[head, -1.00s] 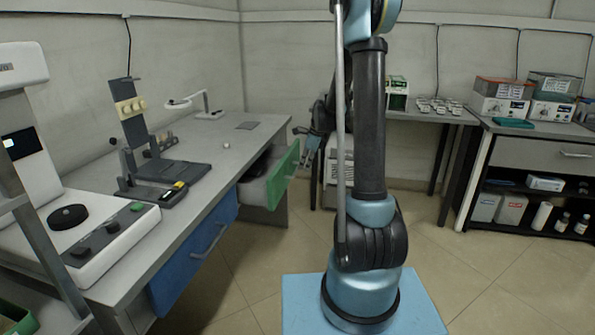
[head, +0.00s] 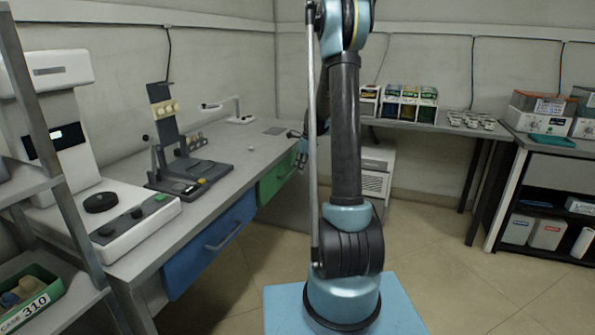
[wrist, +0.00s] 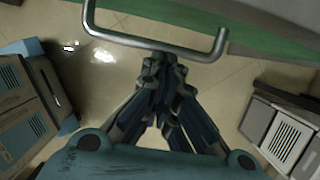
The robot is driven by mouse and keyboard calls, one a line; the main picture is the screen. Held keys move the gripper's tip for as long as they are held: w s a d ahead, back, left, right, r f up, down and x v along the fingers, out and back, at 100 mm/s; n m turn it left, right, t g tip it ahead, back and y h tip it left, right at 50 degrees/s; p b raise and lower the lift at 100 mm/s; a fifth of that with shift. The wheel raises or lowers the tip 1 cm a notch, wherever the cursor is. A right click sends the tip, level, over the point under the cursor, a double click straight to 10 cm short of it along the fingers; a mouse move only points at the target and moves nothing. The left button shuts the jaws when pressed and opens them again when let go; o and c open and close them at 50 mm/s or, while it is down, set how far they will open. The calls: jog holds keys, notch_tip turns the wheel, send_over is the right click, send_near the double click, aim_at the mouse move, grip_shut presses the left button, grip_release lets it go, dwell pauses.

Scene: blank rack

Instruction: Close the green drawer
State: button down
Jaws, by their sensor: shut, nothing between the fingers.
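The green drawer (head: 277,180) sits under the long grey bench, beyond the blue drawer. Its front looks flush or nearly flush with the bench; no open inside shows in the head view. In the wrist view its green front (wrist: 270,42) crosses the top, with a metal bar handle (wrist: 150,44) in front of it. My gripper (wrist: 163,62) is shut and empty, its fingertips at or very close to the handle; I cannot tell if they touch. In the head view my gripper (head: 302,158) is beside the drawer front, partly hidden by my arm.
The blue drawer (head: 210,245) is under the bench nearer to me. A grey shelf rack (head: 55,215) with a green bin (head: 30,300) stands at left. A white cabinet (head: 375,180) stands behind my arm. The tiled floor (head: 440,240) at right is clear.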

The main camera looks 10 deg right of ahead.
jog(key=shift+w+a, duration=0.1)
jog(key=shift+a, duration=0.1)
jog(key=s+d+r, duration=0.4)
jog(key=d+r, duration=0.2)
jog(key=r, duration=0.4)
jog(key=s+a+r+n+h, duration=0.1)
jog(key=s+r+n, duration=0.15)
jog(key=s, duration=0.35)
jog(key=s+a+r+n, duration=0.1)
jog(key=s+a+n, duration=0.1)
jog(key=s+n, duration=0.3)
jog(key=s+f+n, duration=0.3)
jog(key=s+n, duration=0.2)
jog(key=s, duration=0.5)
jog(key=s+f+n+h, duration=0.1)
jog(key=s+f+n, duration=0.2)
jog(key=s+n, duration=0.3)
jog(key=s+f+n+h, duration=0.1)
jog(key=s+f+n, duration=0.3)
jog(key=s, duration=1.1)
jog(key=shift+s+a+n+t, duration=0.15)
jog(key=shift+a+n+t, duration=0.2)
jog(key=shift+n, duration=0.4)
